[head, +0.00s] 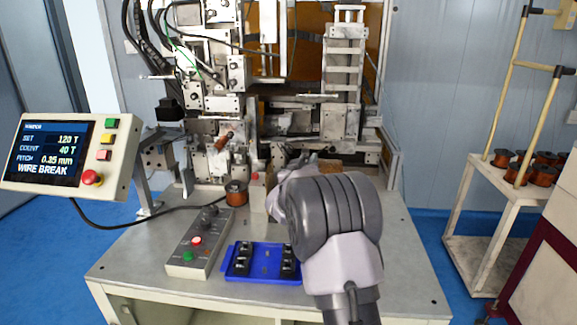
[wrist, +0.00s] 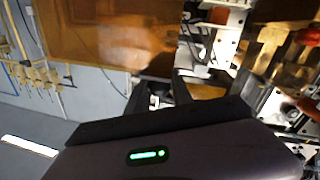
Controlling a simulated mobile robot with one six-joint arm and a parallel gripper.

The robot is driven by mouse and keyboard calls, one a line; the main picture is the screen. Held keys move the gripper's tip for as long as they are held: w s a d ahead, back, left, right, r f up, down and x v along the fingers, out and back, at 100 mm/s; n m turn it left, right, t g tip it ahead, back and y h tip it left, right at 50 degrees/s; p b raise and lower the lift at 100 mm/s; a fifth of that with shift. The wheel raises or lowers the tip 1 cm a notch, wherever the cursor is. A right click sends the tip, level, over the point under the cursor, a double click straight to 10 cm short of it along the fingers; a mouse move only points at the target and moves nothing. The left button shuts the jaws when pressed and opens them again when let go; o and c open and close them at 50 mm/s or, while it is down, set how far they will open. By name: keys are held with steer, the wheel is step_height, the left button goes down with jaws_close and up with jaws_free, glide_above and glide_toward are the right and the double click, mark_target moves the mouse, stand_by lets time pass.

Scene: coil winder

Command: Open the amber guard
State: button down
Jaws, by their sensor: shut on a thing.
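The amber guard (head: 310,52) shows as a translucent orange-brown panel behind the metal parts of the coil winder. In the wrist view the amber guard (wrist: 105,35) fills the upper left, with its lower edge near my fingers. My gripper (head: 300,165) reaches into the front of the machine, mostly hidden behind my wrist in the head view. In the wrist view the dark fingers of my gripper (wrist: 165,88) are at the guard's lower edge and shut on it. The exact grip point is dark and hard to make out.
The control panel (head: 70,155) reads WIRE BREAK at the left. A button box (head: 200,240), a blue tray (head: 240,274) and a copper spool (head: 236,194) are on the bench (head: 130,265). A spool cart (head: 480,200) stands at the right. Machine parts crowd my gripper's right side in the wrist view.

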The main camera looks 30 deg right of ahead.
steer(key=shift+s+d, duration=0.3)
steer(key=shift+d, duration=0.15)
steer(key=c, duration=1.1)
jaws_free()
steer(key=shift+a, duration=0.1)
steer(key=p+v, duration=0.1)
steer(key=v, duration=1.6)
steer(key=shift+s+a+p, duration=0.1)
steer(key=shift+a+p, duration=0.05)
steer(key=shift+p, duration=0.25)
